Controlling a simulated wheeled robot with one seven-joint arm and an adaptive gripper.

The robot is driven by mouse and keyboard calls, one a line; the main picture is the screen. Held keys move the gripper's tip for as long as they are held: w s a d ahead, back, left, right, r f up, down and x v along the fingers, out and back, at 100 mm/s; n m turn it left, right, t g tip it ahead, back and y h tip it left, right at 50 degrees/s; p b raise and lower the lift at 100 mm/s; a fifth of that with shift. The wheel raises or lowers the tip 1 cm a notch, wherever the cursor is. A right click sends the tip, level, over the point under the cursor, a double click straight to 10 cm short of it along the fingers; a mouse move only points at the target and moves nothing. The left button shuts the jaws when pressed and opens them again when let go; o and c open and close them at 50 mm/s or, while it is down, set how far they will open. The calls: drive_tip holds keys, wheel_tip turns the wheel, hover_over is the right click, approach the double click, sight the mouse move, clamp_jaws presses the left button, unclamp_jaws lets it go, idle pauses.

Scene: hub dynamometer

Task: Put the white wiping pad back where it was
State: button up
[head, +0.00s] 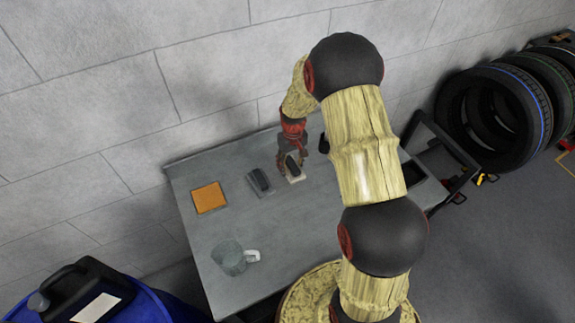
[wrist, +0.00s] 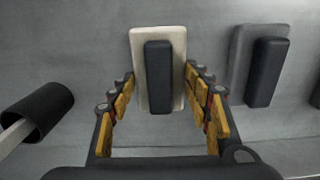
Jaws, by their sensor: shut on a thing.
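The white wiping pad (head: 295,178) has a pale flat base and a dark block handle. It is at the back middle of the grey table, with my gripper (head: 293,160) over it. In the wrist view the pad (wrist: 158,75) is upright between the fingers of my gripper (wrist: 160,95), which is shut on it. I cannot tell whether its base touches the tabletop. A similar grey pad (head: 260,182) with a dark handle lies just left of it; it shows on the right in the wrist view (wrist: 262,70).
An orange square (head: 209,197) lies on the table (head: 270,228) farther left. A black cylindrical end (wrist: 38,110) is on the wrist view's left. The wall (head: 120,90) is close behind; tires (head: 490,120) are at right.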

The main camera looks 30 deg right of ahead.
drive_tip(key=shift+f, duration=0.1)
drive_tip(key=o, duration=1.1)
